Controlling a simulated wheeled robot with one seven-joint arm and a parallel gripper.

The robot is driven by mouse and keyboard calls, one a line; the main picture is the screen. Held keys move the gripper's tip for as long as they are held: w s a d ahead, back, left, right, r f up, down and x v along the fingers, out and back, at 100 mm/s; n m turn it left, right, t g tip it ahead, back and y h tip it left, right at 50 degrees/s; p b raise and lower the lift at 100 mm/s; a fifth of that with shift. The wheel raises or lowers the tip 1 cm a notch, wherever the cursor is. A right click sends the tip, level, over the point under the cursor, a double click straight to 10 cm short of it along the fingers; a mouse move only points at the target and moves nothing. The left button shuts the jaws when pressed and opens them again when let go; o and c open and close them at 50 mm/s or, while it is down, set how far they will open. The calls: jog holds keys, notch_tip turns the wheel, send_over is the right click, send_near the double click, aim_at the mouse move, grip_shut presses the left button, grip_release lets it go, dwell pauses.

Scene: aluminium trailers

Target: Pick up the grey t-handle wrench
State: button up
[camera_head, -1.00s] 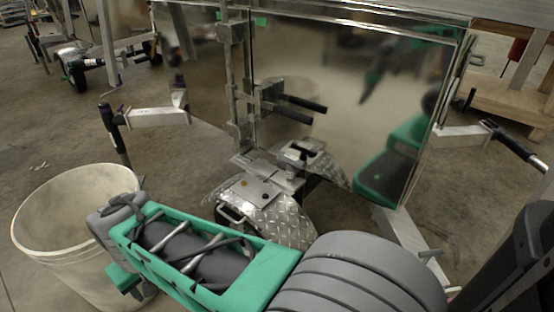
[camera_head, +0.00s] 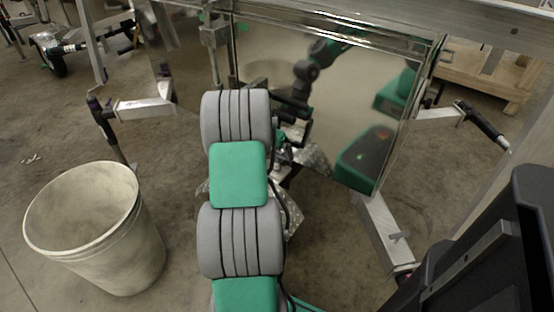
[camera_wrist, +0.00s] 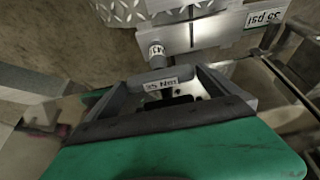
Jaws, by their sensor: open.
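The wrench cannot be made out there.
The diamond-plate fender (camera_head: 315,160) lies beside my gripper, against the shiny trailer wall (camera_head: 290,65). A white bucket (camera_head: 105,240) stands on the floor at left. A wooden stand (camera_head: 490,75) is at the back right. Floor between bucket and arm is clear.

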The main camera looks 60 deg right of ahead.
aim_at(277, 161)
jog(key=b+x, duration=0.1)
jog(key=x, duration=0.4)
jog(key=shift+f, duration=0.1)
jog(key=shift+c, duration=0.3)
jog(key=c, duration=1.7)
